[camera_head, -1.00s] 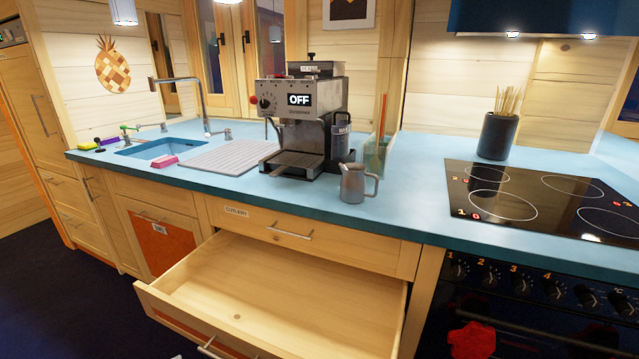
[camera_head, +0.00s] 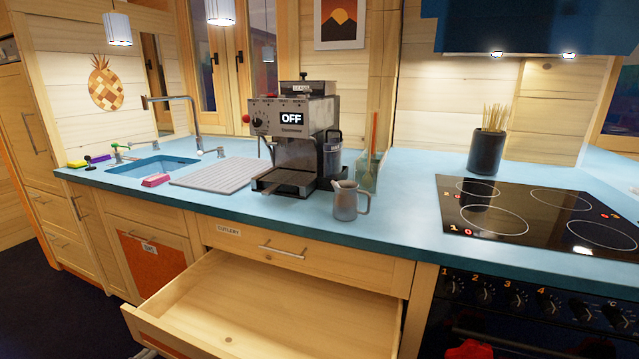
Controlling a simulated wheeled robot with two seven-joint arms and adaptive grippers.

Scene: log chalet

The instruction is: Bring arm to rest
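Neither of my grippers shows clearly in the head view. A small grey metallic piece at the lower left edge, by the open drawer's front, is too cut off to identify. The task names an arm, and no arm is clearly visible.
An open, empty drawer (camera_head: 262,306) juts out below the blue counter (camera_head: 405,215). On the counter stand a coffee machine (camera_head: 292,150) reading OFF, a metal jug (camera_head: 346,201) and a dark utensil pot (camera_head: 487,152). A black hob (camera_head: 540,212) is at right, a sink (camera_head: 150,166) at left.

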